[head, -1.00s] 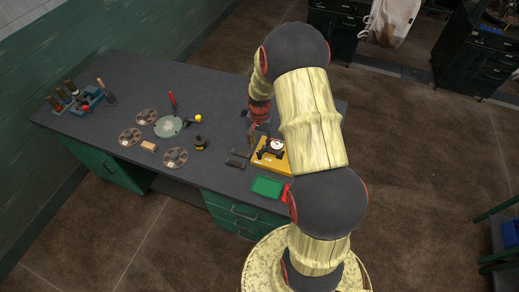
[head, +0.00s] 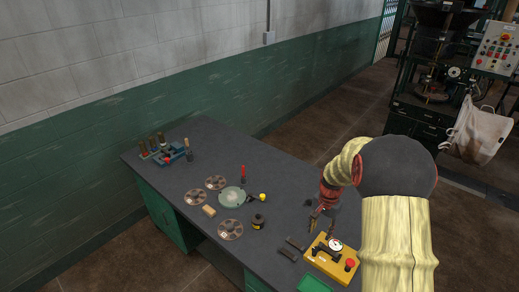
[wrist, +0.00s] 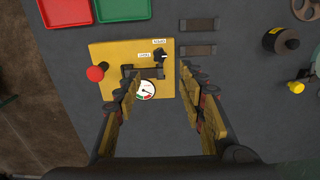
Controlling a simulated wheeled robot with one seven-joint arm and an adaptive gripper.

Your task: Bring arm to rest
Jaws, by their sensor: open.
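My arm, with pale yellow links and a dark round joint, reaches in from the right of the head view. My gripper (head: 317,219) points down above the grey workbench (head: 285,180). In the wrist view its two fingers (wrist: 163,100) stand apart, with nothing between them. Beneath them is a yellow test box (wrist: 108,70) with a dial gauge, a black clamp, a black knob and a red button. The box also shows in the head view (head: 320,266). I cannot tell the exact height of the fingers above it.
A green tray (wrist: 122,9) and a red tray (wrist: 66,12) lie beside the box. Two dark bars (wrist: 197,37) lie near it. Several reels, a wood block (head: 208,211), a green disc (head: 232,197) and a tool rack (head: 167,153) stand farther left. A bulk bag (head: 478,135) hangs at the right.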

